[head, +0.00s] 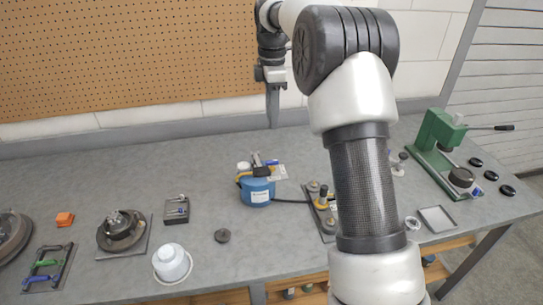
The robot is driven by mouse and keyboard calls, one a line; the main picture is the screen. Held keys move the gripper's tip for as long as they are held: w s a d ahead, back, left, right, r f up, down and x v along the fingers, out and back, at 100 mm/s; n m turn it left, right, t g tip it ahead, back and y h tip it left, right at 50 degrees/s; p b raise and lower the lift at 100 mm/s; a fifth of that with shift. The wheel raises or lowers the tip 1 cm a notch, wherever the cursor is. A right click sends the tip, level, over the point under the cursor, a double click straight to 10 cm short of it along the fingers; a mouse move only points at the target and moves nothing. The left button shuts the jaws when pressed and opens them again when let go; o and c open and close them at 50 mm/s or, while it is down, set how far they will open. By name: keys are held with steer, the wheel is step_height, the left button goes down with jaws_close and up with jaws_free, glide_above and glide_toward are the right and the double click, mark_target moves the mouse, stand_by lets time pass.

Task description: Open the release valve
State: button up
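A blue canister (257,193) with a white label stands upright mid-table. Its top carries a cluster of small fittings (262,169), dark, yellow and blue; I cannot tell which part is the release valve. A dark hose (292,202) runs from the canister toward a plate with brass-coloured fittings (322,203), partly hidden behind my arm. My wrist and gripper (271,75) hang at the top, above the canister in the picture. The fingers are too small and unclear to tell open from shut. I see no contact with the canister.
A green press (437,138) with a long lever stands at right, near black discs (475,162) and a square tray (437,219). At left are a round fixture (120,230), a white cup (171,262), an orange block (65,219) and a black puck (222,236). A pegboard (130,50) rises behind.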

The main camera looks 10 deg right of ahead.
mark_target(272, 161)
step_height(272, 161, down, 15)
steer(key=shift+r+b, duration=0.15)
steer(key=shift+b, duration=0.2)
jaws_close()
